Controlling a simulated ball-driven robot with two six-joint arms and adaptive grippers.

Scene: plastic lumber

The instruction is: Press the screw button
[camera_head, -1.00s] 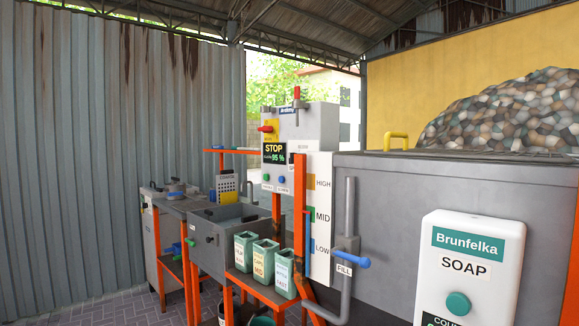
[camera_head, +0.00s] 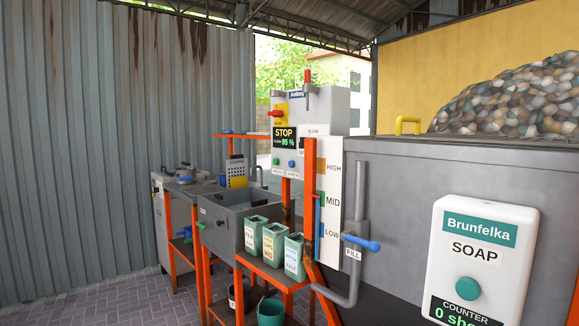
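The grey machine's control panel (camera_head: 312,125) stands in the middle of the view, with a display (camera_head: 285,138) reading STOP and 95 %. Below the display are a green button (camera_head: 276,162) and a blue button (camera_head: 291,164), each with a small label beneath. The labels are too small to read, so I cannot tell which one is the screw button. A red knob (camera_head: 276,113) sits above the display. Neither of my grippers is in view, and nothing of mine touches the panel.
A white soap dispenser (camera_head: 481,262) is close at right on a large grey hopper (camera_head: 410,190). A pipe with a blue FILL handle (camera_head: 361,243) stands before the machine. Several green containers (camera_head: 273,243) sit on an orange frame. Paved floor (camera_head: 120,296) is open at lower left.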

